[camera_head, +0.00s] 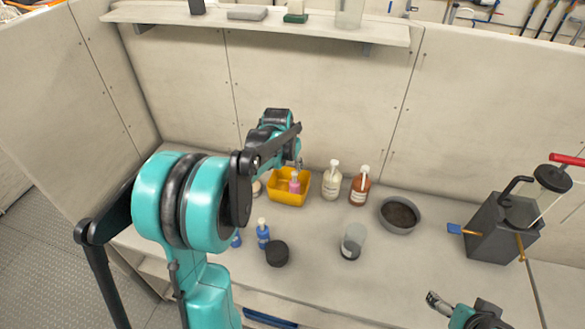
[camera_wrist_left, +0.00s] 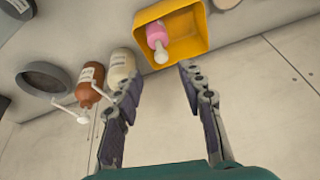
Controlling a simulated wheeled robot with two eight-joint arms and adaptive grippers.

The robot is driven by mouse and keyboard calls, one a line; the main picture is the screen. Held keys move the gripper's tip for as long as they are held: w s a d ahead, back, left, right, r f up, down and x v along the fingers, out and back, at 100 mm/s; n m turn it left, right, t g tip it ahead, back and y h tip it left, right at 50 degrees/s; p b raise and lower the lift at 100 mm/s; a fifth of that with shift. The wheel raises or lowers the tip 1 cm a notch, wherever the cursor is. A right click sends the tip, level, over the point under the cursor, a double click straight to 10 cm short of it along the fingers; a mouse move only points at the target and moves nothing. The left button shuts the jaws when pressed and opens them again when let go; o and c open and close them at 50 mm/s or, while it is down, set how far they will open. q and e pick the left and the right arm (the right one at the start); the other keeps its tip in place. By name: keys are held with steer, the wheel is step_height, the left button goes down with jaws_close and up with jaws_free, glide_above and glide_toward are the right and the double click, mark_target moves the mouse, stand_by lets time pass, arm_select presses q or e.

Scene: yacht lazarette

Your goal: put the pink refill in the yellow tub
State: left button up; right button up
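The pink refill (camera_head: 295,186), a small bottle with a pale top, is inside the yellow tub (camera_head: 287,200). In the left wrist view the refill (camera_wrist_left: 157,36) sits within the walls of the tub (camera_wrist_left: 201,28), apart from my fingers. My left gripper (camera_wrist_left: 158,82) is open and empty, its two fingers spread just short of the tub. In the head view my left arm reaches to the back of the counter, and its gripper (camera_head: 297,163) is partly hidden near the tub. My right gripper (camera_head: 436,302) is low at the right; its opening is unclear.
A cream pump bottle (camera_head: 332,183) and a brown pump bottle (camera_head: 360,187) stand right of the tub. A grey bowl (camera_head: 400,214), a clear cup (camera_head: 353,242), a blue bottle (camera_head: 263,236) and a black round item (camera_head: 277,254) are on the counter. A shelf (camera_head: 270,27) hangs above.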

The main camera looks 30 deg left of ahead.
arm_select(q)
steer(key=s+d+r+t, duration=0.1)
steer(key=s+d+r, duration=0.7)
steer(key=s+d, duration=0.45)
steer(key=s+d+f+t, duration=0.1)
steer(key=s+d+f, duration=0.2)
steer(key=s, duration=0.8)
steer(key=shift+s+d+m+t+h, duration=0.2)
steer(key=shift+d+m+t+h, duration=0.15)
steer(key=shift+d, duration=0.9)
steer(key=shift+f, duration=0.1)
